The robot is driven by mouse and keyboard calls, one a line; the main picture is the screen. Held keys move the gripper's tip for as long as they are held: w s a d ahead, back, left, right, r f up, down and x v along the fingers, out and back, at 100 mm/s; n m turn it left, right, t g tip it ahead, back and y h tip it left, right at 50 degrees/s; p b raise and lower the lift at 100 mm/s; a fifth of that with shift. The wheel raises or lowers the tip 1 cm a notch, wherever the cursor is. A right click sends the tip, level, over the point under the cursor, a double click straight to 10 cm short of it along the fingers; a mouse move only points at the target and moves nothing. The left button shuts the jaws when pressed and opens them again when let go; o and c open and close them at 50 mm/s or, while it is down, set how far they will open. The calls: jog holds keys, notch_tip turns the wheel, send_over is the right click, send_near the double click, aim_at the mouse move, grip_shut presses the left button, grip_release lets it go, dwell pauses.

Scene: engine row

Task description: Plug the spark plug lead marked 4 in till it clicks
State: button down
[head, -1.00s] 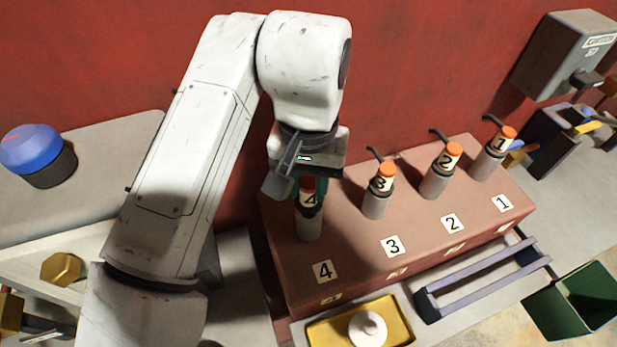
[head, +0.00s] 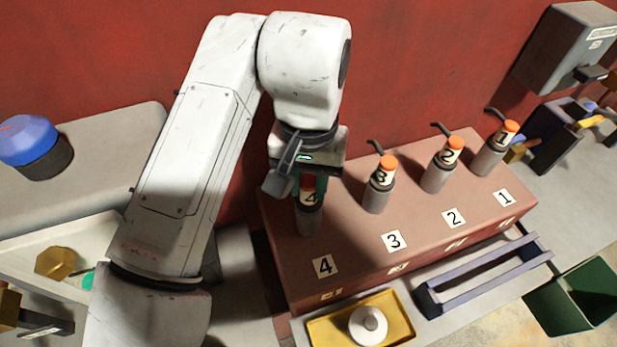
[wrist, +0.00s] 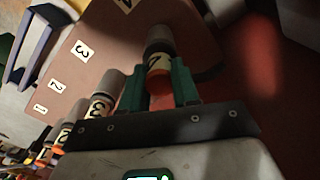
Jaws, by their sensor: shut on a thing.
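The lead marked 4 (head: 310,198) has a cream band with a black 4 and a red-orange top. It stands upright over the grey post (head: 309,222) at the 4 plate (head: 325,266). My gripper (head: 311,187) is shut on its upper part from above, with green fingers on either side. In the wrist view, the lead (wrist: 158,62) lies between the fingers of my gripper (wrist: 157,85), in line with the post (wrist: 158,35). The lead's lower end meets the post's top; whether it is fully seated I cannot tell.
Leads 3 (head: 382,176), 2 (head: 447,153) and 1 (head: 504,134) stand on their posts to the right along the red-brown block (head: 425,220). A yellow tray (head: 335,333) with a white knob (head: 368,325), a blue rack (head: 480,272) and a green bin (head: 575,300) are in front.

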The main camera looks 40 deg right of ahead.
jog(key=shift+f+b, duration=0.3)
jog(key=shift+f, duration=0.3)
jog(key=c, duration=0.8)
grip_release()
jog(key=shift+o, duration=0.2)
notch_tip(320, 180, up, 11)
jog(key=shift+f, duration=0.1)
dwell(0.3)
